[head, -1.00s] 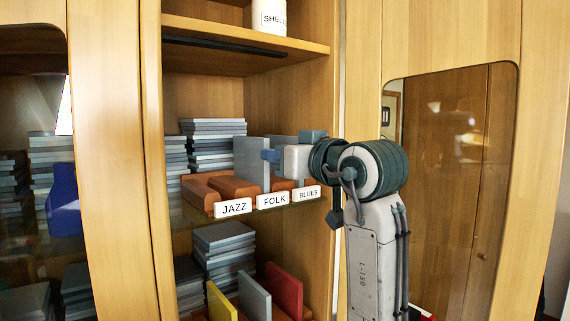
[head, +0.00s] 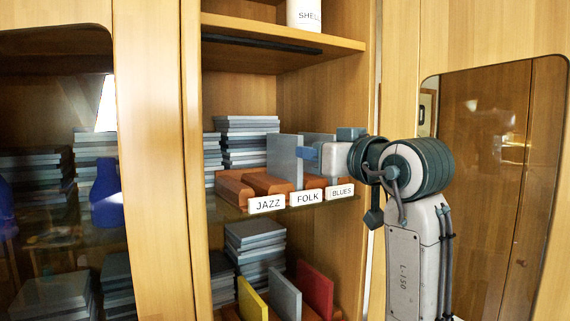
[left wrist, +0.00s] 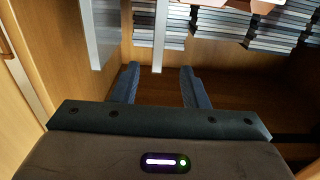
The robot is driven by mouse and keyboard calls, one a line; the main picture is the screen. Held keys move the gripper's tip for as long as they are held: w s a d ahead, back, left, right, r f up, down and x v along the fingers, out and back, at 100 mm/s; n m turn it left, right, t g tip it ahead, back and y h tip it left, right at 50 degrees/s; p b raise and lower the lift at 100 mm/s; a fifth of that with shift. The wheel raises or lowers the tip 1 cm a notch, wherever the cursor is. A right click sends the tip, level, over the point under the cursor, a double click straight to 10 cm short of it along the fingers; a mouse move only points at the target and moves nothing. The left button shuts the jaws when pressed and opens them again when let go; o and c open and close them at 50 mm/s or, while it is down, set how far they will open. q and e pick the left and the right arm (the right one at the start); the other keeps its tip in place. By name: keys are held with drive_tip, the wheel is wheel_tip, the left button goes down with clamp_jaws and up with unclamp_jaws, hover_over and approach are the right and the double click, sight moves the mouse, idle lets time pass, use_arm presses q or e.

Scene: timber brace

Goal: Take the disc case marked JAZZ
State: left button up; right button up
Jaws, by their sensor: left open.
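The JAZZ label (head: 266,204) is on the left of the middle shelf's front edge. No case shows standing behind it. A grey case (head: 284,158) stands upright behind the FOLK label (head: 308,197). Another grey case (head: 318,138), partly hidden by my gripper, stands behind the BLUES label (head: 341,190). My left gripper (head: 309,153) is open at the front of the FOLK case. In the left wrist view, the gripper's fingers (left wrist: 160,84) are apart and a thin grey case edge (left wrist: 158,40) lies ahead between them. I cannot tell whether they touch. My right gripper is out of view.
Brown holder blocks (head: 235,188) fill the shelf front, with stacked cases (head: 247,140) behind. Below stand a yellow case (head: 252,300), a grey one (head: 285,297) and a red one (head: 316,285). Wooden uprights (head: 192,120) bound the shelf opening.

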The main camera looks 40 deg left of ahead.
use_arm(q)
drive_tip(key=b, duration=0.3)
approach(287, 162)
drive_tip(key=shift+w+d+f, duration=0.15)
drive_tip(key=shift+w+f, duration=0.3)
drive_tip(key=shift+w, duration=0.15)
drive_tip(key=p+x, duration=0.2)
drive_tip(key=x, duration=0.2)
drive_tip(key=shift+w+a+r, duration=0.15)
drive_tip(key=shift+a, duration=0.25)
drive_tip(key=shift+w+a, duration=0.1)
drive_tip(key=shift+a, duration=0.4)
drive_tip(key=shift+w+a+r+p, duration=0.2)
drive_tip(key=shift+a+p, duration=0.2)
drive_tip(key=shift+p, duration=0.3)
drive_tip(key=p+x, duration=0.1)
drive_tip(key=x, duration=0.1)
drive_tip(key=p+x, duration=0.1)
drive_tip(key=x, duration=0.1)
drive_tip(key=shift+s+a, duration=0.1)
drive_tip(key=shift+s, duration=0.3)
drive_tip(key=shift+a, duration=0.15)
drive_tip(key=shift+w+f, duration=0.1)
drive_tip(key=shift+w, duration=0.05)
